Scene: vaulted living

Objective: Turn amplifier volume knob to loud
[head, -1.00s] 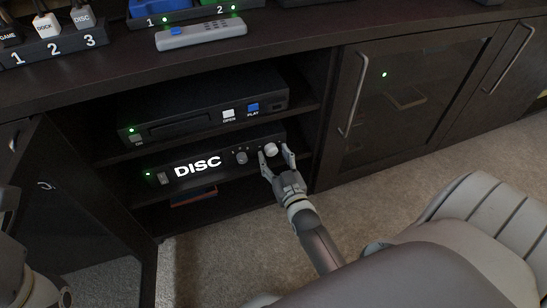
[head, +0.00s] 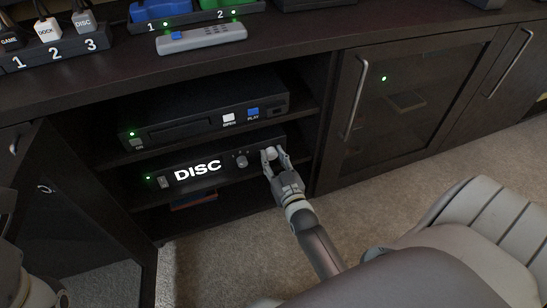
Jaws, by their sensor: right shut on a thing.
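The amplifier (head: 207,185) is a black unit on the middle shelf of the open cabinet, with a lit "DISC" display and a green light at its left. A smaller knob (head: 241,161) sits right of the display. The larger silver volume knob (head: 269,154) is at the right end of the front. My right gripper (head: 271,153) is shut on the volume knob, its fingers on either side and partly hiding it. The knob's pointer mark cannot be made out. Part of my left arm shows at the lower left; its gripper is out of view.
A disc player (head: 190,127) with OPEN and PLAY buttons stands on the shelf above. An open cabinet door (head: 85,215) is at left, a closed glass door (head: 400,100) at right. A grey remote (head: 201,38) lies on the cabinet top. Carpet is in front.

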